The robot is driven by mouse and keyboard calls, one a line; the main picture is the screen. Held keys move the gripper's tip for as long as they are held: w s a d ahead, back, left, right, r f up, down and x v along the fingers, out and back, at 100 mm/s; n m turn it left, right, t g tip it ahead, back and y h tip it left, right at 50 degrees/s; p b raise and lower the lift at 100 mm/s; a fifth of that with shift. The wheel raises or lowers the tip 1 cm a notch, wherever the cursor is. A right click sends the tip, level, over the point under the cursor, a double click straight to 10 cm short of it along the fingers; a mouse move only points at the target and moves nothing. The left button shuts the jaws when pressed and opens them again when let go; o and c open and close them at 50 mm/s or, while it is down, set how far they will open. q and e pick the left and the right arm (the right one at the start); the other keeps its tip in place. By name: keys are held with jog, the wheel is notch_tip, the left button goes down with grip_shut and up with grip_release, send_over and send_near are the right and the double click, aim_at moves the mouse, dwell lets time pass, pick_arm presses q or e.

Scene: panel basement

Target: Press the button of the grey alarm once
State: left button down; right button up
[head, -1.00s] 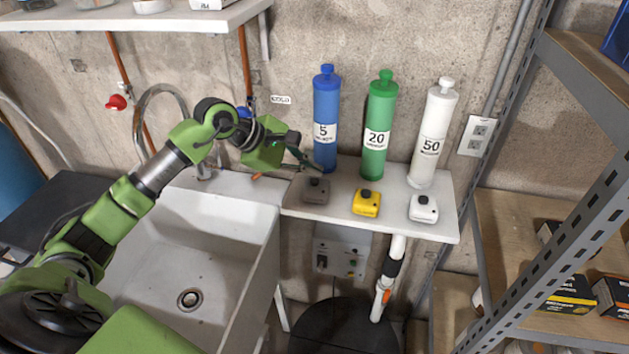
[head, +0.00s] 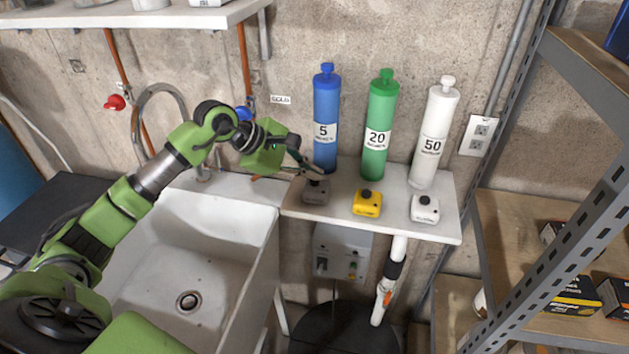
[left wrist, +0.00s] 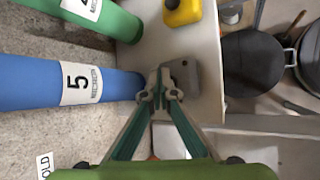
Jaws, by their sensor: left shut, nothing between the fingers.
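The grey alarm (head: 316,192) sits at the left end of the white shelf, in front of the blue cylinder. It has a dark button on top. In the left wrist view the grey alarm (left wrist: 187,78) shows just beyond the fingertips, which hide part of it, including its button. My left gripper (head: 318,174) is shut and empty, with its tips at the top of the grey alarm. The tips also show in the left wrist view (left wrist: 160,78). I cannot tell whether they touch the button. My right gripper is not in view.
The yellow alarm (head: 367,204) and the white alarm (head: 424,208) stand to the right on the shelf (head: 390,222). Behind them are the blue (head: 326,105), green (head: 380,125) and white (head: 434,135) cylinders. A sink (head: 200,255) lies left, a metal rack (head: 560,235) right.

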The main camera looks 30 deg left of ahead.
aim_at(312, 182)
pick_arm(q)
jog(key=shift+f+b, duration=0.35)
jog(key=shift+r, duration=0.1)
dwell(0.5)
jog(key=shift+r+p, duration=0.35)
jog(key=shift+r, duration=0.45)
jog(key=shift+r+p, duration=1.25)
jog(key=shift+r, duration=1.3)
